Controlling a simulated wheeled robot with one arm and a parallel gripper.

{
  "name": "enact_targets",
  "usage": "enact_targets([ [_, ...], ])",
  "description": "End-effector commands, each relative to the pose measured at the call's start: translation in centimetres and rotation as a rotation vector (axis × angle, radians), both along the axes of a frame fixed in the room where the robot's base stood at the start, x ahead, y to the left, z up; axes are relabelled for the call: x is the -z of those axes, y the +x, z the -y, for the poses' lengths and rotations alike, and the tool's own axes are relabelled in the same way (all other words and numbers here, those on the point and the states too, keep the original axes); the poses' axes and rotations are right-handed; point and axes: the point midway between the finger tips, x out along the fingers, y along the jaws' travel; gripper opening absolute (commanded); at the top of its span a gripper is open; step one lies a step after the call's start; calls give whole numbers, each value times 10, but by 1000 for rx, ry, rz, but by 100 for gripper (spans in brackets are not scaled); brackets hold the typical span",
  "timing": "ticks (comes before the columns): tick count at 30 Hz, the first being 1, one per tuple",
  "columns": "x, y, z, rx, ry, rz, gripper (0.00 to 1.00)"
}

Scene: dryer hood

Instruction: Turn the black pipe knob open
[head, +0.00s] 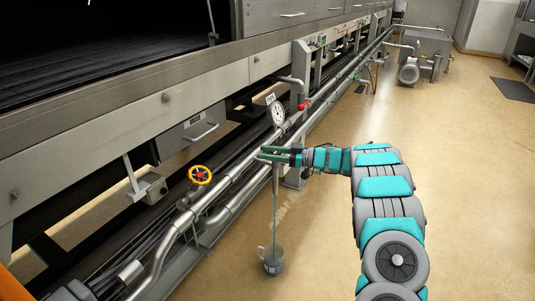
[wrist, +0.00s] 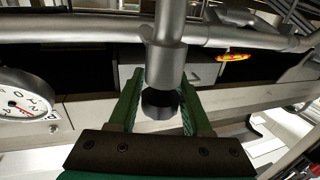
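The black pipe knob (wrist: 160,104) sits at the lower end of a short grey pipe (wrist: 165,60) in the wrist view. My gripper (wrist: 160,88) has one green finger on each side of the knob, with narrow gaps showing, so it looks open around it. In the head view my gripper (head: 264,153) reaches left to the pipework. The knob cannot be made out there. A thin pale blue stream (head: 275,210) runs from below the gripper down to a grey bucket (head: 272,266) on the floor.
A pressure gauge (head: 278,113) stands just behind my gripper and shows at left in the wrist view (wrist: 25,95). A yellow-red handwheel (head: 200,175) is to the left on the pipes. Long pipes (head: 225,185) run along the machine. The floor (head: 460,170) to the right is clear.

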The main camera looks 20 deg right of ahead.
Motion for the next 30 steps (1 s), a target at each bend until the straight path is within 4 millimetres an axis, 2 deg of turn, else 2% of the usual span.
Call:
enact_targets([
  [1, 0, 0, 0, 0, 0, 0, 56],
  [5, 0, 0, 0, 0, -1, -1, 70],
  [14, 1, -1, 2, 1, 0, 0, 71],
  [17, 1, -7, 10, 1, 0, 0, 71],
  [27, 2, -38, 53, 3, -1, -1, 71],
  [30, 1, -43, 60, 1, -1, 0, 71],
])
